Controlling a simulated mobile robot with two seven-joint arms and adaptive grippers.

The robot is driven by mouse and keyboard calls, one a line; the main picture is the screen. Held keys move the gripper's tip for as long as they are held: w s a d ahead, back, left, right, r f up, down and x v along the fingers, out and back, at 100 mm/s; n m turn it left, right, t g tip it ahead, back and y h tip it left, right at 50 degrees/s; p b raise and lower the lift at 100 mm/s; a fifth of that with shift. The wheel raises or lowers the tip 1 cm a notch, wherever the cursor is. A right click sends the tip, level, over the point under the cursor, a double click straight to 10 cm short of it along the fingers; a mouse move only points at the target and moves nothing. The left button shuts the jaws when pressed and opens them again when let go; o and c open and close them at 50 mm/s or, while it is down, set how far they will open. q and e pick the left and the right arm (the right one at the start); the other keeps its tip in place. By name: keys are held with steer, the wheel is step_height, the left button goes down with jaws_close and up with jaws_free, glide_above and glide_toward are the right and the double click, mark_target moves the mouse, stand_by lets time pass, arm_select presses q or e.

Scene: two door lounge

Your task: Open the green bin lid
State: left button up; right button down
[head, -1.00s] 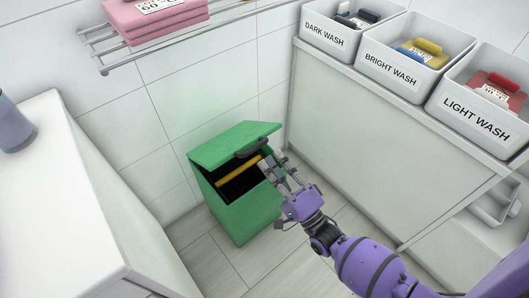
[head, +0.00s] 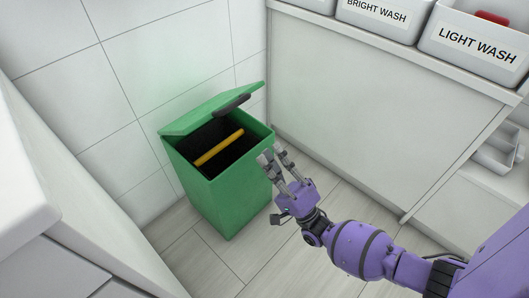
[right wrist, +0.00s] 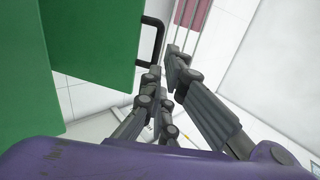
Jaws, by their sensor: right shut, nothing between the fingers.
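The green bin (head: 228,190) stands on the floor by the tiled wall. Its green lid (head: 200,118) is raised and tilted up at the back, so the dark inside shows. The lid has a black handle (head: 231,103) on its front edge. A yellow bar (head: 218,148) lies across the opening. My right gripper (head: 273,155) is shut and empty, beside the bin's right rim and apart from the handle. In the right wrist view the lid (right wrist: 95,40) and handle (right wrist: 152,40) show beyond my fingers (right wrist: 165,85). My left gripper is not in view.
A white cabinet (head: 60,215) stands at the left. A white counter front (head: 370,110) is at the right, with bins labelled BRIGHT WASH (head: 375,14) and LIGHT WASH (head: 475,45) on top. Bare floor (head: 300,255) lies in front of the green bin.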

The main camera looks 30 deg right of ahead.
mark_target(237, 106)
steer(key=x, duration=1.1)
steer(key=shift+w+a+r, duration=0.1)
steer(key=shift+w+r, duration=0.15)
steer(key=shift+r, duration=0.15)
